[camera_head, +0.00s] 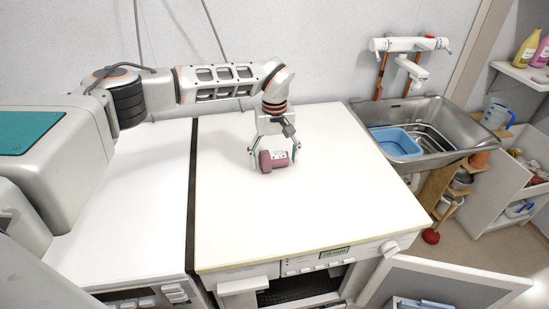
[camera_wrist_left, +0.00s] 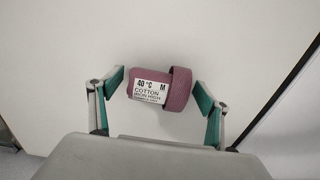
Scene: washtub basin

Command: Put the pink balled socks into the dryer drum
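The pink balled socks (camera_head: 268,163) lie on the white machine top, near its middle. They also show in the left wrist view (camera_wrist_left: 180,88), with a white label reading "40 °C", "M" and "COTTON". My left gripper (camera_head: 274,155) reaches down over the socks. Its two teal-padded fingers stand apart, one on each side of the socks. In the left wrist view a small gap shows at the left finger, and the right finger is close to the socks. The dark drum opening (camera_head: 300,286) shows partly below the front edge of the top. My right gripper is out of view.
An open door (camera_head: 450,284) stands out at the lower right. A metal sink (camera_head: 436,108) with a blue basin (camera_head: 396,142) is at the right. Another white machine top (camera_head: 150,200) adjoins on the left, past a dark gap. The top around the socks is clear.

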